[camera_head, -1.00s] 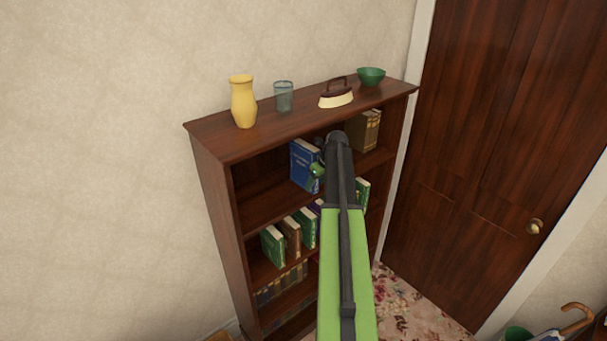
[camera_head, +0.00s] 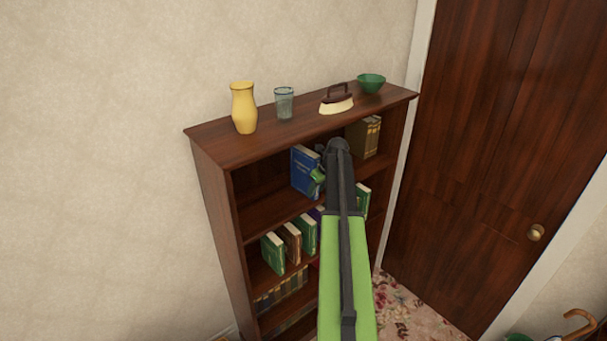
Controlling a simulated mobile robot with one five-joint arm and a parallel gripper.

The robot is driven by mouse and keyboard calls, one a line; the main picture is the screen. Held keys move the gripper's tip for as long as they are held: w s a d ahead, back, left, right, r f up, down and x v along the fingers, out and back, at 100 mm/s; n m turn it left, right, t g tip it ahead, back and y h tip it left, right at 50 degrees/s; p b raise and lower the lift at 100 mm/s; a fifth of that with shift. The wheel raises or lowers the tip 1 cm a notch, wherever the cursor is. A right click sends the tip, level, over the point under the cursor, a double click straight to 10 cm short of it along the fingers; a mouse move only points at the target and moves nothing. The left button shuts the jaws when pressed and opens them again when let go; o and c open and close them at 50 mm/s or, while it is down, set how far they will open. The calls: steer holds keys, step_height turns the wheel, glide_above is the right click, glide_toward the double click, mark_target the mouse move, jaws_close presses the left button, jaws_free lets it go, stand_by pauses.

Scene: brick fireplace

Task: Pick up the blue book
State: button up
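The blue book (camera_head: 304,168) stands upright on the top inner shelf of the dark wooden bookcase (camera_head: 214,190), with its front cover facing out to the left. My gripper (camera_head: 318,176) is at the right edge of the book, at the end of my green and black arm. Only a small green part of the gripper shows. The arm's dark joint hides the rest, so I cannot tell whether its fingers are open, shut or touching the book.
A yellow vase (camera_head: 243,108), a glass (camera_head: 284,103), an iron (camera_head: 336,100) and a green bowl (camera_head: 371,83) stand on the bookcase top. Brown books (camera_head: 363,138) stand right of my arm. Several books fill lower shelves. A wooden door (camera_head: 490,150) is at the right.

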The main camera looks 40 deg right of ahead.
jaws_close()
stand_by(1.1)
